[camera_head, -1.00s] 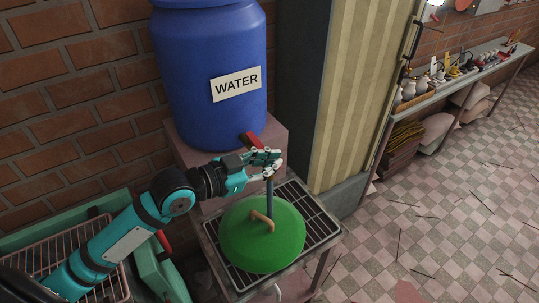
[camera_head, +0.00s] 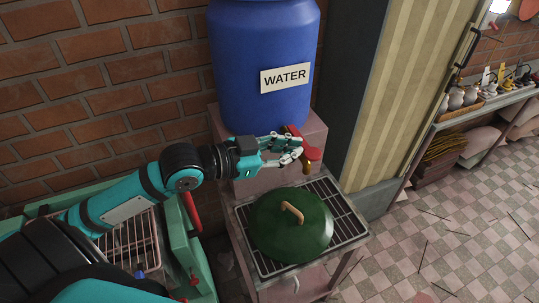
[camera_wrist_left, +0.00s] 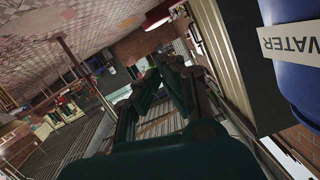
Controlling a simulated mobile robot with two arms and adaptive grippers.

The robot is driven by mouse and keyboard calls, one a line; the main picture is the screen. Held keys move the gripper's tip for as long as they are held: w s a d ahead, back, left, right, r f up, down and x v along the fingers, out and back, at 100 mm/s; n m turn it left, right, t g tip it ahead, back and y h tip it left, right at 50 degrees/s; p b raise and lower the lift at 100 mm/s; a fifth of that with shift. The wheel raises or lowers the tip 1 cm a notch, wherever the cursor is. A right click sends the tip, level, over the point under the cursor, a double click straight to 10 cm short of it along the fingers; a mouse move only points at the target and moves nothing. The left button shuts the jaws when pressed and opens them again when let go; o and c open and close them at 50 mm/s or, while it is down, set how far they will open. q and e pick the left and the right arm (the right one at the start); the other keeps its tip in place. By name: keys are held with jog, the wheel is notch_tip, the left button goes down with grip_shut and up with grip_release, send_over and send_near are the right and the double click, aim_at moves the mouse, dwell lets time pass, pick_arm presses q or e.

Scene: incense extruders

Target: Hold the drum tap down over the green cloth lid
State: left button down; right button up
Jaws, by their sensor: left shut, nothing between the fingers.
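The blue drum (camera_head: 262,75), labelled WATER, stands on a pinkish block at the wall; it also shows at the right of the left wrist view (camera_wrist_left: 300,75). Its tap (camera_head: 307,166) has a brass spout and a red handle (camera_head: 309,145), low on the drum's front. The domed green cloth lid (camera_head: 285,232), with a tan loop handle (camera_head: 292,211), sits on the rack below the tap. No water stream shows. My left gripper (camera_head: 298,152) is shut and empty, beside the red handle; whether they touch is unclear. My right gripper is out of view.
A metal grid rack (camera_head: 343,215) surrounds the lid on a small stand. A green basin with a wire basket (camera_head: 135,240) lies left, under my left arm. A yellow corrugated panel (camera_head: 400,95) rises at right. Checkered floor (camera_head: 440,240) is open at right.

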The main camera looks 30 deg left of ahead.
pick_arm(q)
jog(key=shift+b+v, duration=0.6)
jog(key=shift+v, duration=1.65)
jog(key=shift+a, duration=0.1)
